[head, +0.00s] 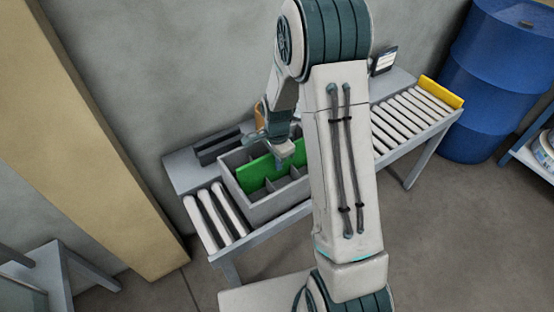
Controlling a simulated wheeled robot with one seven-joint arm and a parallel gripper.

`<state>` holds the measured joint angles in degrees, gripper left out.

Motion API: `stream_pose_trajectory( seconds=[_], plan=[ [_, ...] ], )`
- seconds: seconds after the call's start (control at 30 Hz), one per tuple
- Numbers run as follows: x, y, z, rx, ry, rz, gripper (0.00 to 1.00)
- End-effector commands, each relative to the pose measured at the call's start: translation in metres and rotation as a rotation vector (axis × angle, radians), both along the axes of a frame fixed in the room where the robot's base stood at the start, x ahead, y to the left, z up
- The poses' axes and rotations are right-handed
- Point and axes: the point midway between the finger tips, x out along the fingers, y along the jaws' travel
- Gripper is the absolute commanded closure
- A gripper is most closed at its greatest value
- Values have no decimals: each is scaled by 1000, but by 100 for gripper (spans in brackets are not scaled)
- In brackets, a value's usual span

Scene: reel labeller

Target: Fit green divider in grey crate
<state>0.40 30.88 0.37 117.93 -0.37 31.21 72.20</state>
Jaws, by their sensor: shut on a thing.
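The grey crate (263,215) stands on the roller bench, with thin grey partitions inside it. The green divider (257,172) is a flat panel standing lengthwise in the crate's opening, its upper part showing above the partitions. My gripper (284,163) is over the crate and shut on the green divider near its middle. The divider's lower edge is hidden by the crate walls, so I cannot tell how deep it sits. My arm hides the crate's right end.
White rollers (214,214) lie left of the crate, and more rollers (410,118) run right to a yellow end stop (441,92). A dark bracket (216,147) sits behind the crate. A blue drum (500,75) stands at the right, a tan post (95,140) at the left.

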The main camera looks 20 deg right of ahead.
Motion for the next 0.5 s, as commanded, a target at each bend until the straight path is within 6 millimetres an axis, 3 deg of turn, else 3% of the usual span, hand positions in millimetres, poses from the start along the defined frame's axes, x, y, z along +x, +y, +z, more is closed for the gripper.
stream_pose_trajectory(
  seconds=[0.07,0.1,0.2,0.5],
  plan=[
    [0,0,1,0,-1,0,100],
    [0,0,1,0,-1,0,86],
    [0,0,1,0,-1,0,64],
    [0,0,2,0,-1,0,64]
  ],
)
